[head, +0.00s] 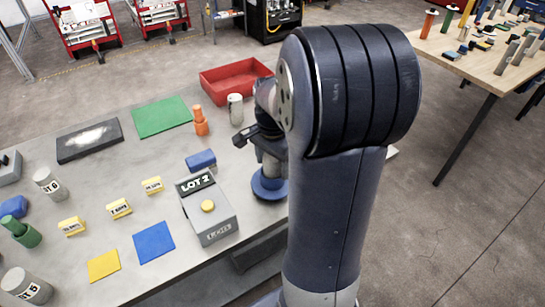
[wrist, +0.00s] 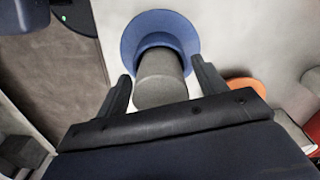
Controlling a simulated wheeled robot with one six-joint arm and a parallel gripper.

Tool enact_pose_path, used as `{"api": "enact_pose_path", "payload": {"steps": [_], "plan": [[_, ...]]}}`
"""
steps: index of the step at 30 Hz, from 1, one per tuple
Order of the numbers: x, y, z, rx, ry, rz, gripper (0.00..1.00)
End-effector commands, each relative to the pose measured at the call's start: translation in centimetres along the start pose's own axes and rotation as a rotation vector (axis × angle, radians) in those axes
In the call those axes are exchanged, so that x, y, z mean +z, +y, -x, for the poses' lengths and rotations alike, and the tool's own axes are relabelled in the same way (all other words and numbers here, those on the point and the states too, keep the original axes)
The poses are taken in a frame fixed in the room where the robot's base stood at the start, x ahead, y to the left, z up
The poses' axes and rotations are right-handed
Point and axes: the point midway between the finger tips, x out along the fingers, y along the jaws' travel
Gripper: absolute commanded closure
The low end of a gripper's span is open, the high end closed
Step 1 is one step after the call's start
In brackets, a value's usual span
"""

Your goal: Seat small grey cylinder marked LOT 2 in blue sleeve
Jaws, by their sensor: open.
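The blue sleeve (head: 268,191) stands near the right edge of the grey table, with a wide round flange; it also shows in the wrist view (wrist: 131,42). A small grey cylinder (wrist: 160,85) rises from the middle of the sleeve in the wrist view. No lettering shows on it, and its lower end is hidden, so I cannot tell how deep it sits. My gripper (wrist: 160,72) is open, one finger on each side of the cylinder with gaps between. In the head view my gripper (head: 271,158) is above the sleeve, partly hidden by my arm.
A grey box (head: 212,222) with a LOT 2 plate and yellow button stands left of the sleeve. A blue block (head: 201,161), an orange piece (head: 200,122), another grey cylinder (head: 235,109) and a red bin (head: 232,82) are nearby. Cylinders marked 6 (head: 49,184) and 5 (head: 25,286) stand at left.

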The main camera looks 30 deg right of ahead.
Motion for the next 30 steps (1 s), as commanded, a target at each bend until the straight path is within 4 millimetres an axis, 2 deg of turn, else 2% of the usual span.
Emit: {"api": "enact_pose_path", "payload": {"steps": [5, 12, 18, 24, 30], "plan": [[-0.1, -0.1, 1.9, -0.005, 0.004, 0.0, 0.33], [-0.1, -0.1, 7.1, -0.006, 0.004, 0.0, 0.33], [-0.1, -0.1, 10.6, -0.004, 0.003, 0.0, 0.33], [0.0, 0.0, 12.2, -0.001, 0.001, 0.0, 0.33], [0.0, 0.0, 12.3, -0.001, 0.001, 0.0, 0.33]]}}
